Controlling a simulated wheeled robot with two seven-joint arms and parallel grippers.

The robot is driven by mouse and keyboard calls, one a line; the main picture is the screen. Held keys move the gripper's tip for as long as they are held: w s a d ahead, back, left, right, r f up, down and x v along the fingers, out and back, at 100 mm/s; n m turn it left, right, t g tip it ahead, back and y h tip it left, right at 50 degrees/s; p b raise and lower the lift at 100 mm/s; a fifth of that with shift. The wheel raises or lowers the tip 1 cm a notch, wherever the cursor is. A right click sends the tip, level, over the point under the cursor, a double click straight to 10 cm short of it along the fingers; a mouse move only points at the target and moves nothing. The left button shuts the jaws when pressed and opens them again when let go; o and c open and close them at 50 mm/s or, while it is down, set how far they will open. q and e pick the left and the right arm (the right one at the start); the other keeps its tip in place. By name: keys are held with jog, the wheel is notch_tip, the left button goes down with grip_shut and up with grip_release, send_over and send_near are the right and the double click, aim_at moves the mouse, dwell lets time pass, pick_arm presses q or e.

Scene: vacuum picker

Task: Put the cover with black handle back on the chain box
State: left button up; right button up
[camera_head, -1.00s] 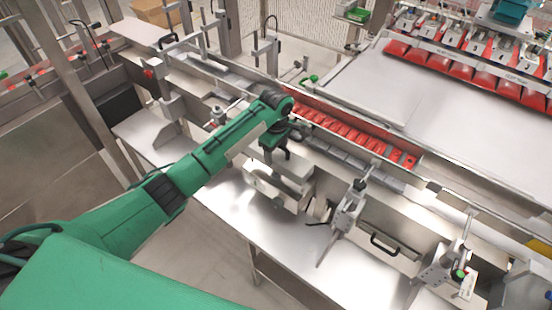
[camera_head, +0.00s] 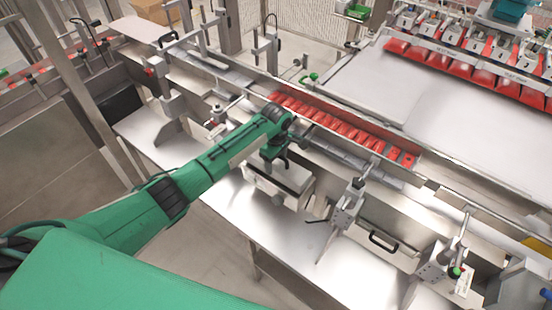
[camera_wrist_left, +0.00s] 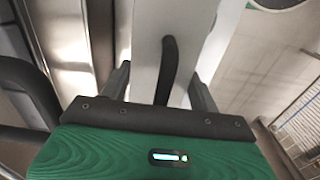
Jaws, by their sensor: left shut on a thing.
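The cover (camera_head: 291,177) is a pale metal box-like piece in the middle of the head view, above or against the front machine ledge. My left gripper (camera_head: 272,163) is above its top and is shut on its black handle. In the left wrist view the black curved handle (camera_wrist_left: 168,70) stands between the two fingers, with the pale cover (camera_wrist_left: 197,22) behind it. The gripper and arm hide part of the cover's top. I cannot tell whether the cover touches the chain box beneath. My right gripper is not in view.
A similar panel with a black handle (camera_head: 383,242) is on the machine front at right. A clamp post (camera_head: 347,208) stands just right of the cover. Red trays (camera_head: 345,130) run along the conveyor behind. The steel ledge (camera_head: 300,245) in front is clear.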

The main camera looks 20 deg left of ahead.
pick_arm(q)
jog(key=o, duration=1.3)
jog(key=shift+f, duration=0.1)
notch_tip(320, 180, up, 12)
jog(key=b, duration=0.3)
jog(key=shift+b, duration=0.35)
jog(key=shift+r, duration=0.65)
